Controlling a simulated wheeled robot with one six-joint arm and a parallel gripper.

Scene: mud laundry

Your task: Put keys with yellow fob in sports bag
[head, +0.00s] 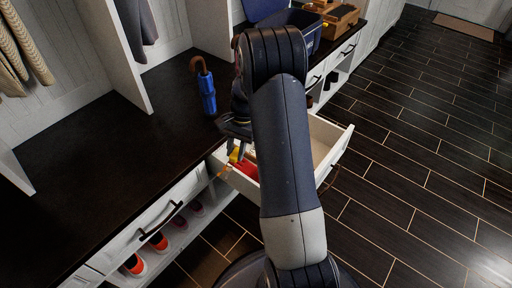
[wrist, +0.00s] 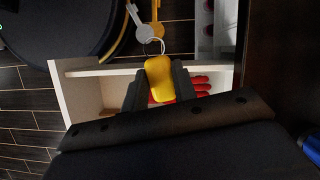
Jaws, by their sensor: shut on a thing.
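My gripper (wrist: 158,84) is shut on the yellow fob (wrist: 160,72) of the keys, with one dark finger on each side of it. In the wrist view a metal ring (wrist: 154,46) joins the fob to silver and yellow keys (wrist: 141,20), which hang free. In the head view my gripper (head: 238,133) is above the open white drawer (head: 333,152), and the fob (head: 236,155) shows just below the fingers. A dark blue open container (head: 305,27) stands on the bench behind my arm; I cannot tell whether it is the sports bag.
Something red (head: 245,170), glove-like in the wrist view, lies in the drawer. A wooden box (head: 340,18) is at the back. Shoes (head: 134,264) sit below. The floor at right is clear.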

